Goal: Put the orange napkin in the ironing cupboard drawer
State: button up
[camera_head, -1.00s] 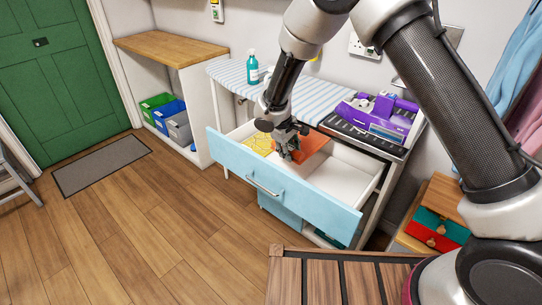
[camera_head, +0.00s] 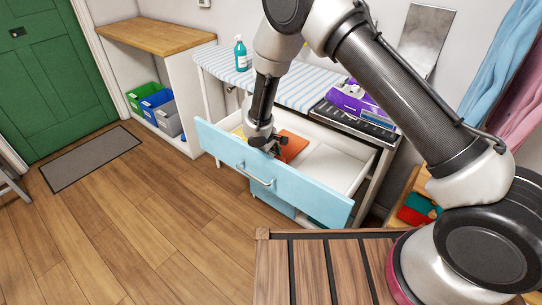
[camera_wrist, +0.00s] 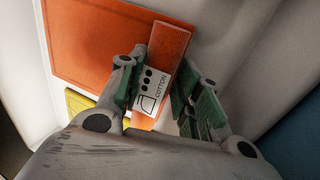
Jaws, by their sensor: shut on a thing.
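The orange napkin (camera_head: 293,147) is inside the open light-blue drawer (camera_head: 313,199) under the striped ironing board. My gripper (camera_head: 274,149) reaches down over the drawer front into the drawer, at the napkin's near left side. In the wrist view the napkin (camera_wrist: 100,38) lies broad and flat against the pale drawer interior. The fingertips hide part of the napkin.
A yellow cloth (camera_head: 238,131) lies left of the napkin; it also shows in the wrist view (camera_wrist: 80,104). The drawer's right part is bare. A teal bottle (camera_head: 241,54) and a purple item (camera_head: 350,97) stand above. A slatted wooden surface (camera_head: 308,270) is nearest me.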

jog(key=shift+f, duration=0.1)
jog(key=o, duration=0.7)
jog(key=shift+o, duration=0.2)
jog(key=v, duration=1.2)
jog(key=shift+d, duration=0.1)
